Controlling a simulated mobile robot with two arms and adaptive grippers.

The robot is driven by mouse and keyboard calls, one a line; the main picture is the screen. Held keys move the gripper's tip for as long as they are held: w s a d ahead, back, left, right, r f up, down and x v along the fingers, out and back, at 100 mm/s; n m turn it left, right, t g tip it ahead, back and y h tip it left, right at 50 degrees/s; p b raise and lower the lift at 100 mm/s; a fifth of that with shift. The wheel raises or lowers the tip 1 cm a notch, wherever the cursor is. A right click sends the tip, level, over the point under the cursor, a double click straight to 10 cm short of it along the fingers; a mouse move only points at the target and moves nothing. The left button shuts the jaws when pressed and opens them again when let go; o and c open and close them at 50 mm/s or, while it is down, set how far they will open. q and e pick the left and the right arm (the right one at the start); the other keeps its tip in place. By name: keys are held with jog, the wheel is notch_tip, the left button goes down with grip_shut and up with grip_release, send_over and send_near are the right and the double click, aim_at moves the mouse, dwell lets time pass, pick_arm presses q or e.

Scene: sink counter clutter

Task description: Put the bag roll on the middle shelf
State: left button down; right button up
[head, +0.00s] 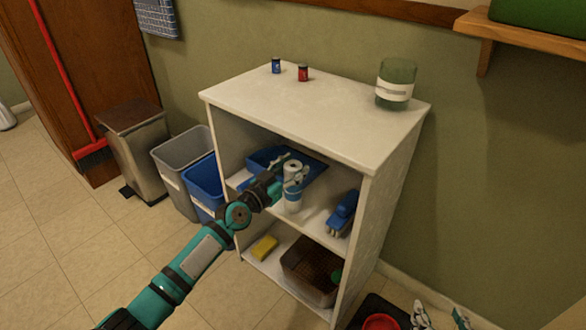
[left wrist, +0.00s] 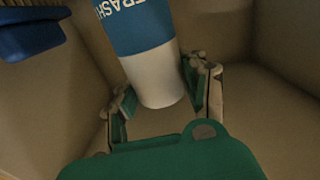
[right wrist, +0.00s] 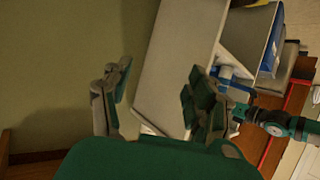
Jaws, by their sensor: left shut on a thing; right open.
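The bag roll (head: 293,201) is white with a blue band and stands roughly upright inside the cabinet, at the middle shelf (head: 312,218). I cannot tell whether its base touches the shelf. My left gripper (head: 294,172) is shut on the roll near its upper part. In the left wrist view the roll (left wrist: 150,35) shows the word TRASH on its blue band, between the fingers of the left gripper (left wrist: 162,92). My right gripper (head: 440,318) is at the bottom right edge of the head view, away from the cabinet. In the right wrist view it is open and empty (right wrist: 155,98).
A blue dustpan (head: 302,163) lies behind the roll, and a blue brush (head: 342,212) is right of it. The lower shelf holds a yellow sponge (head: 264,247) and a brown basket (head: 311,272). Cans and a green jar (head: 396,82) stand on top. Bins are at left.

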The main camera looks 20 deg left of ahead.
pick_arm(q)
jog(key=c, duration=0.7)
grip_release()
pick_arm(e)
jog(key=shift+w+a+r+t, duration=0.15)
jog(key=shift+w+r+t, duration=0.15)
jog(key=shift+r, duration=0.1)
jog(key=shift+s, duration=0.15)
